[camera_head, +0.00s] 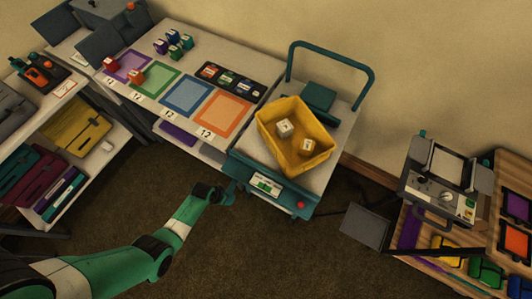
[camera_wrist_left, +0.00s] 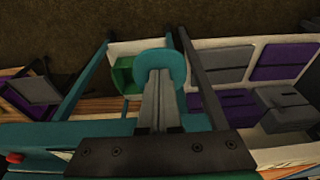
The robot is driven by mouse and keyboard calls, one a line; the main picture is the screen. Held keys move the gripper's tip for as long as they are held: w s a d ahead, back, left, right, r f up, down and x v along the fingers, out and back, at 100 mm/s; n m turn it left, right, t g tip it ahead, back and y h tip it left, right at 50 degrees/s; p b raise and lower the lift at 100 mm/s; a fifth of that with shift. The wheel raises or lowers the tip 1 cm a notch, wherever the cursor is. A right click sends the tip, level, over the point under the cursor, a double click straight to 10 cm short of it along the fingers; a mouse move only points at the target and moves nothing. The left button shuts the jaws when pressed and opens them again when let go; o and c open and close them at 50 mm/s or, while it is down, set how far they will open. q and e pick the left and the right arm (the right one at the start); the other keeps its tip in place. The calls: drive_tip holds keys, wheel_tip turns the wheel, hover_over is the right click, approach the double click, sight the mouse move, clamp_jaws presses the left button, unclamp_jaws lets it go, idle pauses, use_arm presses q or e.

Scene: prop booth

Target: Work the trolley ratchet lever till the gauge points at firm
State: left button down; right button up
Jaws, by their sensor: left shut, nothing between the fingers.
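The teal trolley (camera_head: 232,168) stands at the middle of the head view with a pale top. On its front is a small gauge panel (camera_head: 266,185) with a white and green face; its pointer is too small to read. A red knob (camera_head: 300,205) sits right of it. My left gripper (camera_head: 229,192) is shut and empty at the trolley's front left corner. In the left wrist view a rounded teal piece (camera_wrist_left: 160,57) shows behind the fingertips (camera_wrist_left: 160,75); I cannot tell whether it is the ratchet lever or whether they touch. My right gripper is out of view.
A yellow bin (camera_head: 273,138) with two pale blocks is on the trolley, in front of its teal handle (camera_head: 331,54). A table with coloured squares (camera_head: 187,94) stands close on the left. A wooden bench (camera_head: 408,219) is at right. The brown floor in front is clear.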

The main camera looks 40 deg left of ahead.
use_arm(q)
drive_tip(key=w+p+v, duration=0.1)
drive_tip(key=p+v, duration=0.7)
drive_tip(key=p, duration=0.1)
drive_tip(key=shift+w+a+r, duration=0.2)
drive_tip(key=shift+w+r, duration=0.1)
drive_tip(key=shift+r, duration=0.3)
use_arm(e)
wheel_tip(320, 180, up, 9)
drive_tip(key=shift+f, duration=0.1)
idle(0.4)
